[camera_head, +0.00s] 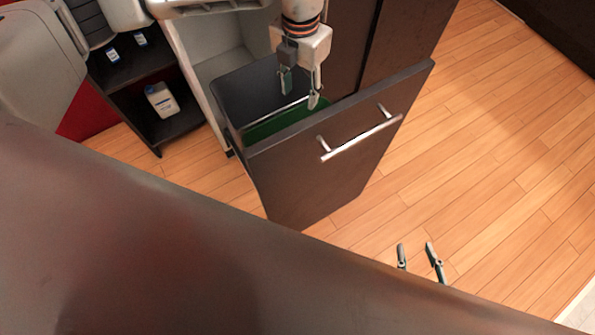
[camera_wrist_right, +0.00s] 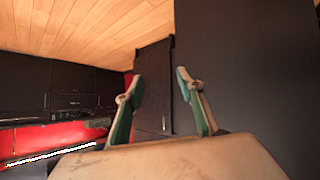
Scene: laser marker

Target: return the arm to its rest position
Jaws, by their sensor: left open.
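My left gripper (camera_head: 300,92) points down over the pulled-out dark drawer (camera_head: 345,155). Its two fingers are apart, with nothing between them. My right gripper (camera_head: 420,258) shows only its fingertips at the lower right, beyond the edge of a large dark surface in the foreground. In the right wrist view the right gripper (camera_wrist_right: 160,92) has its two green-backed fingers apart, and nothing is between them.
The open drawer has a bar handle (camera_head: 360,139) on its front and a green bin (camera_head: 285,122) inside. A dark shelf (camera_head: 160,125) at the left holds a white bottle (camera_head: 162,100) and small items. Wooden floor (camera_head: 490,150) is clear at the right.

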